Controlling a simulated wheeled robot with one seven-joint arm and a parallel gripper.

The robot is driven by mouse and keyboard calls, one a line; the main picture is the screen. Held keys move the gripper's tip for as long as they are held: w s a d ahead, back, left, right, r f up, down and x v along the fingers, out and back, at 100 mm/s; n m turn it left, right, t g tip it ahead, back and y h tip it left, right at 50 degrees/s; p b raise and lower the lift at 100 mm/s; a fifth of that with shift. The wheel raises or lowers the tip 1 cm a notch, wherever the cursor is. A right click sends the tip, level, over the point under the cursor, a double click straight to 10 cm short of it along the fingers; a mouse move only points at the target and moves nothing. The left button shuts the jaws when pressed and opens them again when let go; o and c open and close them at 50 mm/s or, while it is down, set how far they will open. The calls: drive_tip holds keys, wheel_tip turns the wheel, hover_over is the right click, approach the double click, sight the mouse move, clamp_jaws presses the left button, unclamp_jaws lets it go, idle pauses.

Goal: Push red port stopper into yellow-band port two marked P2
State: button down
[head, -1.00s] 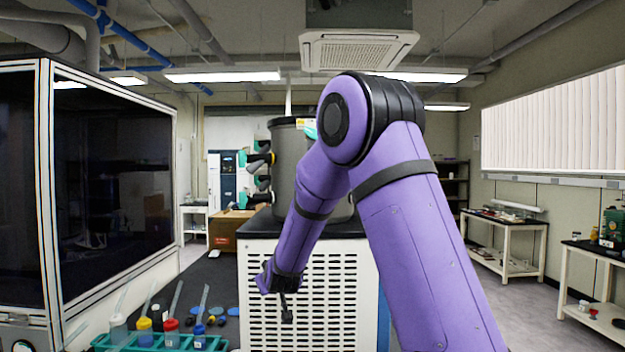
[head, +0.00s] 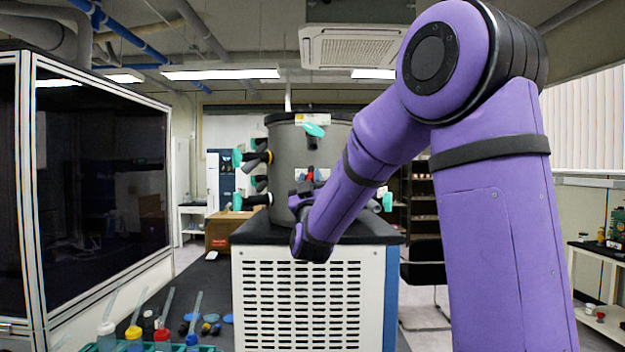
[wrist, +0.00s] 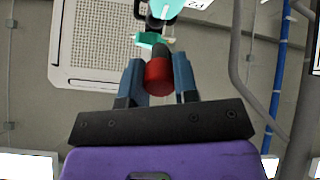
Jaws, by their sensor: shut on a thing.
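My gripper (wrist: 158,82) is shut on the red port stopper (wrist: 158,76), its two blue-grey fingers on either side of it in the wrist view. Just beyond the stopper in that view are a teal valve handle (wrist: 149,40) and a dark port body. A white label (wrist: 197,3) is cut off at the top edge, its marking only partly readable. In the head view my gripper (head: 302,192) is in front of the grey drum (head: 285,160). A port with a teal handle (head: 313,130) points forward above it. I cannot make out which port is P2, or contact with one.
The drum stands on a black-topped white cabinet (head: 315,300). More teal-handled ports (head: 256,157) stick out at its left. A glass-fronted enclosure (head: 100,180) stands at left, with a green rack of bottles (head: 100,347) at lower left.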

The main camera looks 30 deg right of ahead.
sight(312, 167)
drive_tip(key=shift+d+r+h, duration=0.2)
drive_tip(key=shift+r+h, duration=0.1)
drive_tip(key=shift+x, duration=3)
drive_tip(key=shift+x, duration=1.3)
